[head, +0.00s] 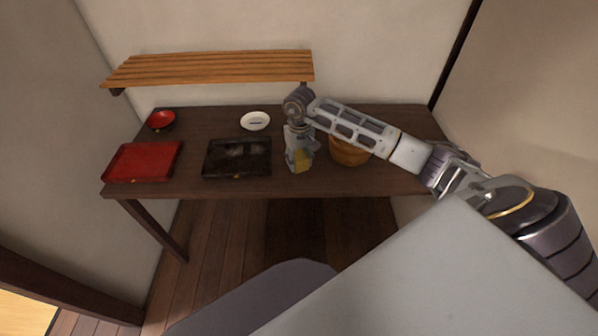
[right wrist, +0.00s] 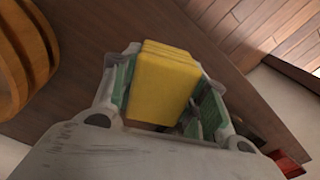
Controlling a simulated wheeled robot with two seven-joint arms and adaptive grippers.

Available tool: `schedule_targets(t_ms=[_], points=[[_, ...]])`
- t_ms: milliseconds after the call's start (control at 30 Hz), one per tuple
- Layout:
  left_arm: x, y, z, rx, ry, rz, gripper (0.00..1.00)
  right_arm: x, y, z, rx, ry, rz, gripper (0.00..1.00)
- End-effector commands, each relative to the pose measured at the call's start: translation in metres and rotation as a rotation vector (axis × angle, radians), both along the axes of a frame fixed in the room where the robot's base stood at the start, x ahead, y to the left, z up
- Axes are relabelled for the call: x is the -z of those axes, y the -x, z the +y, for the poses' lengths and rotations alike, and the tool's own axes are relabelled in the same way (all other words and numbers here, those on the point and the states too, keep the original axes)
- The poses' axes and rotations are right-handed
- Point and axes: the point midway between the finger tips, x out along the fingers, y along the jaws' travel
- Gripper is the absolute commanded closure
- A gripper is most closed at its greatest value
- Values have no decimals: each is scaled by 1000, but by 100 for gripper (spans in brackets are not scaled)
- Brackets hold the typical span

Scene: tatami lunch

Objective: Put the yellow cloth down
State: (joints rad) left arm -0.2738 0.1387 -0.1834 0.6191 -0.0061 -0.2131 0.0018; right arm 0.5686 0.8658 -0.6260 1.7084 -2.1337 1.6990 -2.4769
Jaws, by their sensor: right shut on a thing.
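The yellow cloth (right wrist: 162,82) is a thick folded block between the fingers of my right gripper (right wrist: 160,95) in the right wrist view. The fingers are shut on it from both sides. In the head view the right gripper (head: 300,158) points down over the front middle of the dark table (head: 205,127), with a small part of the cloth (head: 302,160) showing. I cannot tell whether the cloth touches the table top. My left gripper is not in view.
A wooden bowl or tub (head: 350,153) stands just right of the gripper. A black tray (head: 237,170) lies just left of it. A red tray (head: 143,162), a red bowl (head: 161,120) and a white dish (head: 255,121) are farther off. A slatted shelf (head: 215,68) hangs above.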

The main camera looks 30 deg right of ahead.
Motion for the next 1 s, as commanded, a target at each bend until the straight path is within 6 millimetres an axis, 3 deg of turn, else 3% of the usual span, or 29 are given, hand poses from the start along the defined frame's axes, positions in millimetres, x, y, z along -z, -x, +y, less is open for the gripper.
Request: schedule_targets(t_ms=[200, 633, 1000], points=[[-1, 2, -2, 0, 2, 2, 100, 20, 0, 0, 0, 0, 0, 91], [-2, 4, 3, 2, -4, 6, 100, 25, 0, 0, 0, -1, 0, 91], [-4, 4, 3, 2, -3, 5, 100, 58, 0, 0, 0, -1, 0, 91]])
